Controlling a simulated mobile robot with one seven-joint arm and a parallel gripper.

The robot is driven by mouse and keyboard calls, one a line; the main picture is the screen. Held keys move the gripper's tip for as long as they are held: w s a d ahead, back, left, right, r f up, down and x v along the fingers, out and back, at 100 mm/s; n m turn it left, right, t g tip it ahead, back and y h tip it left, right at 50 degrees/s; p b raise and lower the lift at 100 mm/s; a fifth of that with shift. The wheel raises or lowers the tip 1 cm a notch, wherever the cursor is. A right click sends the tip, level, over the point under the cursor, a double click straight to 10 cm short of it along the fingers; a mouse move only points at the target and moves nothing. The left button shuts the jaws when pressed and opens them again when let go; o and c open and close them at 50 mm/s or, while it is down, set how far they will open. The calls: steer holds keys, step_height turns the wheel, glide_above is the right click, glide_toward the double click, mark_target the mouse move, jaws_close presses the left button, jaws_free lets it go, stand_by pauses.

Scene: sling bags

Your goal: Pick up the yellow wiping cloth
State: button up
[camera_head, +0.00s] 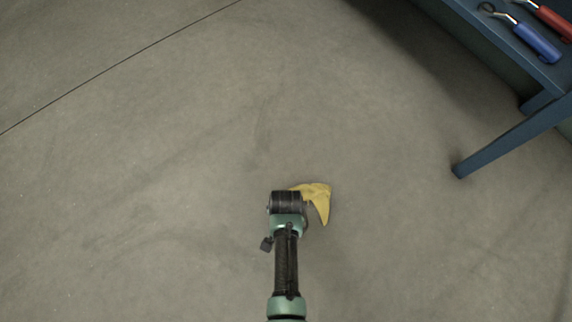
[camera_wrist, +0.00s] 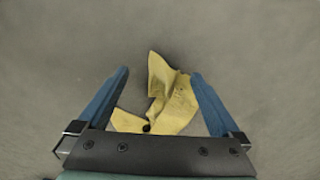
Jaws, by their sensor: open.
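The yellow wiping cloth (camera_head: 318,198) lies crumpled on the grey floor, partly hidden behind the end of my arm in the head view. In the wrist view the cloth (camera_wrist: 172,103) lies between the two blue fingers of my gripper (camera_wrist: 160,78). The fingers stand wide apart on either side of it. The cloth's near edge runs down to the dark gripper body, and its top fold sticks up past the fingertips' line. I cannot tell how high the fingers are above the floor. In the head view the fingers are hidden under the wrist.
A blue table (camera_head: 490,35) stands at the upper right, with a blue-handled tool (camera_head: 537,42) and a red-handled tool (camera_head: 553,20) on it. Its leg (camera_head: 510,145) reaches toward the floor right of the cloth. The floor around the cloth is clear.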

steer(key=shift+f, duration=0.15)
steer(key=shift+f+b, duration=0.55)
steer(key=shift+c, duration=0.2)
jaws_close()
stand_by(0.7)
steer(key=shift+r, duration=0.15)
step_height(320, 180, up, 30)
steer(key=p, duration=3.2)
steer(key=shift+w, duration=0.15)
